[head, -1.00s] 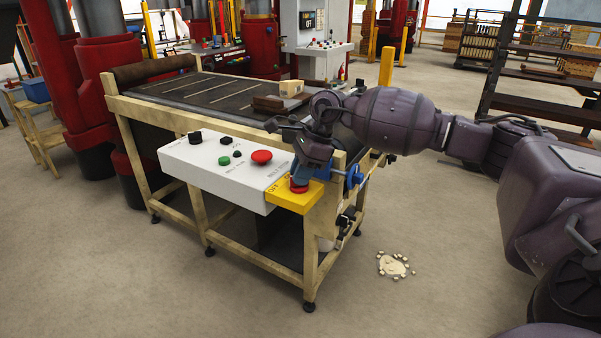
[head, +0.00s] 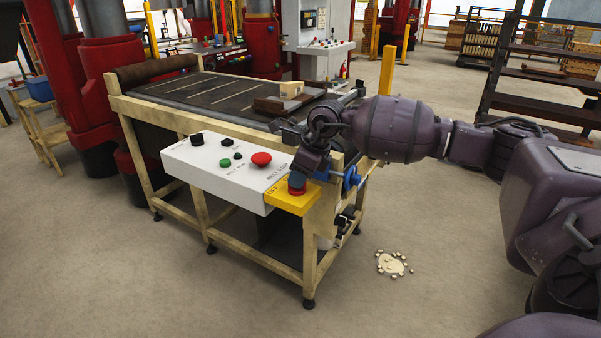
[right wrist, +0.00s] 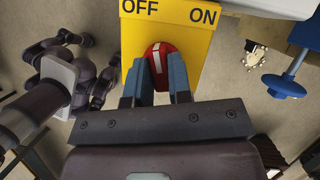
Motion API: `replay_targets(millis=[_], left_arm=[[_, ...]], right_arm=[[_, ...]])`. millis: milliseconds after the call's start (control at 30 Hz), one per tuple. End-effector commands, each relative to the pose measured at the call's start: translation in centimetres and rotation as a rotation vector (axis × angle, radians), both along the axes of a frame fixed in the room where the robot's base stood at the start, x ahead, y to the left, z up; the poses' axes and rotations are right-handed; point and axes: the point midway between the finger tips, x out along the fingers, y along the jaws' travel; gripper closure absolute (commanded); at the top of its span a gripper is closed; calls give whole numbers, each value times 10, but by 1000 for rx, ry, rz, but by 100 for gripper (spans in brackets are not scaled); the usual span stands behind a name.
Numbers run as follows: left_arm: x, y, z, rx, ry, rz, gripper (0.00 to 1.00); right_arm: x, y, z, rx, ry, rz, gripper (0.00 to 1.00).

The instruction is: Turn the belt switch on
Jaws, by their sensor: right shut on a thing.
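The belt switch is a red knob (right wrist: 158,58) with a white line, on a yellow plate (head: 291,201) marked OFF and ON. In the right wrist view the white line is tilted slightly to the left of straight, toward the OFF side. My right gripper (right wrist: 160,78) has its blue fingers on both sides of the knob and is shut on it. In the head view the right gripper (head: 298,183) comes down on the yellow plate and partly covers the knob and the lettering. My left gripper is not in view.
The white control box (head: 215,172) beside the plate carries a red mushroom button (head: 261,159), a green button (head: 225,162) and black knobs. A blue handwheel (head: 351,179) sits close right of the plate.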

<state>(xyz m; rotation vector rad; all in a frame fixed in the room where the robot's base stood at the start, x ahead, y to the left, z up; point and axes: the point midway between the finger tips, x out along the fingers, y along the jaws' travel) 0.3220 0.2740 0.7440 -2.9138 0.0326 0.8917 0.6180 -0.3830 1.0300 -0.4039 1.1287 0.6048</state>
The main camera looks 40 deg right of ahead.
Motion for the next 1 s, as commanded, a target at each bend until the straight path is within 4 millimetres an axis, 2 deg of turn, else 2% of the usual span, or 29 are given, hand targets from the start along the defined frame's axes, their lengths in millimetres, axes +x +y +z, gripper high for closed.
replay_targets(millis=[367,633,1000], left_arm=[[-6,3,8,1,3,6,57],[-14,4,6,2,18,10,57],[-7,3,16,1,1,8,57]], right_arm=[[-1,2,3,1,-3,-356,100],[-1,3,2,0,-2,-612,100],[0,3,1,1,-2,-915,100]])
